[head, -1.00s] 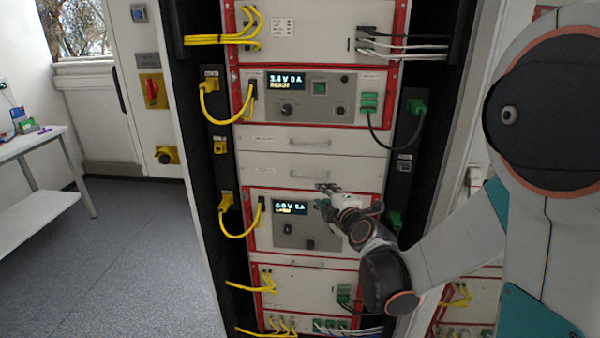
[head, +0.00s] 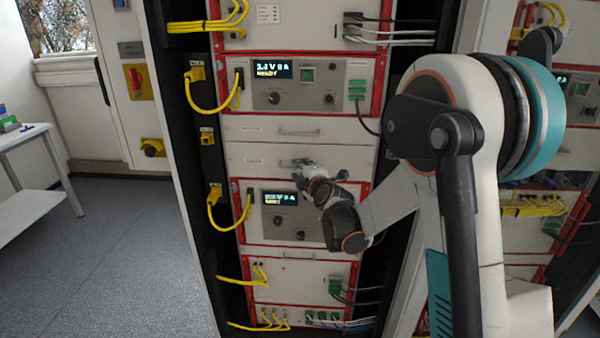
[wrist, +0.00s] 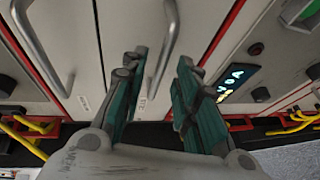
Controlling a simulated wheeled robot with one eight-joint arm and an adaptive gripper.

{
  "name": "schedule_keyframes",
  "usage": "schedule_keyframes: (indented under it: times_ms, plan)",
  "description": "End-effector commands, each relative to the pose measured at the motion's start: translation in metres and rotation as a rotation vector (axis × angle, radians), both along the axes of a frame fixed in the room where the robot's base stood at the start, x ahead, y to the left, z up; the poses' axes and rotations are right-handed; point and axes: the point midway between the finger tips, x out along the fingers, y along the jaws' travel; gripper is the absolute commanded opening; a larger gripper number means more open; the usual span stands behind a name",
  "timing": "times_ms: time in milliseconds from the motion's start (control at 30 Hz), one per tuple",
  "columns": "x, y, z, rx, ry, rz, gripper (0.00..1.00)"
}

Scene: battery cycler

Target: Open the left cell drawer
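Two light grey drawer fronts sit one above the other in the rack, the upper drawer (head: 350,129) and the lower drawer (head: 350,157). Both look flush; their small labels are unreadable. The upper drawer's bar handle (head: 298,133) shows clear, also at left in the wrist view (wrist: 38,50). My gripper (head: 302,164) is at the lower drawer's handle and partly hides it. In the wrist view my gripper (wrist: 162,62) is open, and the lower drawer's handle (wrist: 168,50) passes between the two green fingers. I cannot tell whether either finger touches it.
Units with lit displays (head: 271,70) stand above and below the drawers. Yellow cables (head: 212,110) loop out along the rack's left side, and a dark cable (head: 366,118) hangs at right. A white table (head: 30,135) stands far left; the grey floor (head: 110,270) is clear.

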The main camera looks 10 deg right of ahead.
Motion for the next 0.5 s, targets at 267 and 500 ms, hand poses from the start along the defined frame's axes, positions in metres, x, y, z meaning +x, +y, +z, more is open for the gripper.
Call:
schedule_keyframes:
  times_ms: [267,500]
  plan:
    - [0.0090,0.0007,-0.0015,0.000,0.000,0.000,0.28]
    - [0.0086,0.0006,-0.0013,0.000,0.000,0.000,0.08]
